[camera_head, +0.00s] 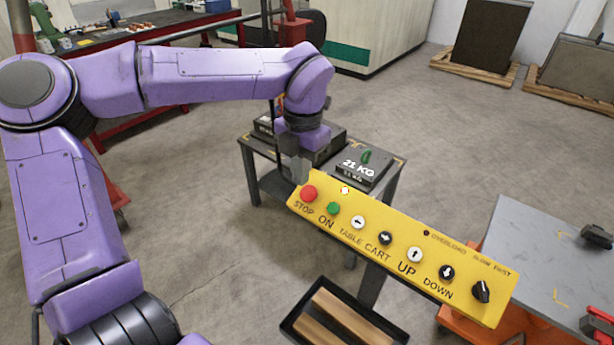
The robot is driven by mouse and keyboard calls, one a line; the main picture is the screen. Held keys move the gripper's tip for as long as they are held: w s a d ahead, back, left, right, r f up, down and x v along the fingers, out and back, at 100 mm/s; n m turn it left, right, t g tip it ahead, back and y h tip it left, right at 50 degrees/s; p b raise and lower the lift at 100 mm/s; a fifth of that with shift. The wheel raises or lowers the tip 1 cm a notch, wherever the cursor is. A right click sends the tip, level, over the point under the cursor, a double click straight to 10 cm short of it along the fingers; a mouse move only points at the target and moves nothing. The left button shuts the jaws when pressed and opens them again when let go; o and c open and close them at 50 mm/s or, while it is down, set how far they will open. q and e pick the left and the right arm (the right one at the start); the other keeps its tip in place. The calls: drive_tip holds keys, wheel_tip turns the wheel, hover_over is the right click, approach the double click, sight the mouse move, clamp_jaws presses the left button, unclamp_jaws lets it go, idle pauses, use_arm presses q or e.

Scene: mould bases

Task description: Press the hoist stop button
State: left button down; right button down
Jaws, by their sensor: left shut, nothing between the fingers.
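The yellow hoist control panel (400,249) runs slantwise across the lower right of the head view. Its red stop button (309,193) sits at the panel's upper left end, above the word STOP. A green ON button (333,208) is beside it, followed by white and black arrow buttons and a black knob (481,291). My left gripper (301,178) is shut and empty, pointing down at the panel's upper left corner, just above the red button in the picture. I cannot tell whether its tips touch the panel. My right gripper is not in view.
Behind the panel, a dark table (395,169) bears black mould blocks, one marked 21 KG (362,167). A grey-topped cart (547,262) stands at right. A black tray (291,324) with wooden pieces is below. Pallets (473,67) stand at the back; open floor lies between.

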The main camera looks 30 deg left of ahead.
sight(306, 194)
use_arm(q)
drive_tip(key=w+f, duration=0.1)
drive_tip(key=w+f+p, duration=0.1)
drive_tip(key=f, duration=0.1)
drive_tip(key=shift+d+f, duration=0.1)
drive_tip(key=shift+f, duration=0.2)
drive_tip(key=shift+f, duration=0.1)
